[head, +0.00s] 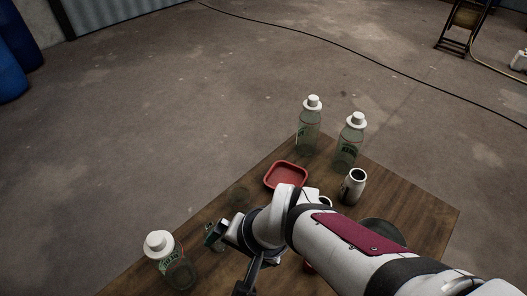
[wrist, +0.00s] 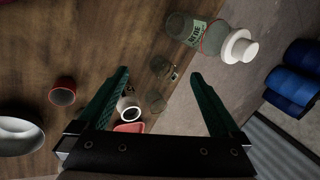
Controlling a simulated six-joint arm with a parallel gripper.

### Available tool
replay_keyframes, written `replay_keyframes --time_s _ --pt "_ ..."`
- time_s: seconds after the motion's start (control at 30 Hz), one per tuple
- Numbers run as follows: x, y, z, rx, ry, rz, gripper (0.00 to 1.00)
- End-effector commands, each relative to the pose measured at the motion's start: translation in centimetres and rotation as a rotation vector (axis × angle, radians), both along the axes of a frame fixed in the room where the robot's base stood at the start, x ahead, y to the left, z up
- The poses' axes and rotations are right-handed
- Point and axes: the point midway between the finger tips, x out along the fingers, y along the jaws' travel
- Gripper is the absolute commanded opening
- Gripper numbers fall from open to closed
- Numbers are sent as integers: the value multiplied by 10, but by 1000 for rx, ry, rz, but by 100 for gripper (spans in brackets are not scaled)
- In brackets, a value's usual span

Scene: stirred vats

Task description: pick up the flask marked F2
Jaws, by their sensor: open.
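I cannot read an F2 mark on anything. Two small clear glass vessels, which may be flasks, show in the wrist view between the lines of my fingers: one (wrist: 161,68) near the fingertips, the other (wrist: 155,102) closer to the palm. In the head view one clear vessel (head: 238,195) stands left of the red tray, and another (head: 213,236) is beside my gripper, partly hidden. My gripper (wrist: 160,73) is open, its green fingers wide apart, with nothing visibly held.
A white-capped labelled bottle (head: 168,260) stands at the front left; two more (head: 309,128) (head: 348,145) stand at the back. A red cup (wrist: 63,91) and white bowl (wrist: 20,133) show in the wrist view.

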Motion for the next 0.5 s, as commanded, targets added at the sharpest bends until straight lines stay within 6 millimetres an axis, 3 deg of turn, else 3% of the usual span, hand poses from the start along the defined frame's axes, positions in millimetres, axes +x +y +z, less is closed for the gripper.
replay_keyframes --time_s 0.03,0.1,0.17,0.23,0.3,0.4,0.5 --pt "17 33 -18 26 -43 -22 100" --pt "42 64 -46 11 -138 -125 100" --pt "53 72 -73 -72 -227 -216 100" --pt "55 61 -100 -226 -352 -303 100" --pt "50 40 -112 -403 -493 -348 100" --pt "39 11 -109 -633 -685 -350 100" --pt "30 -4 -97 -775 -815 -332 100"
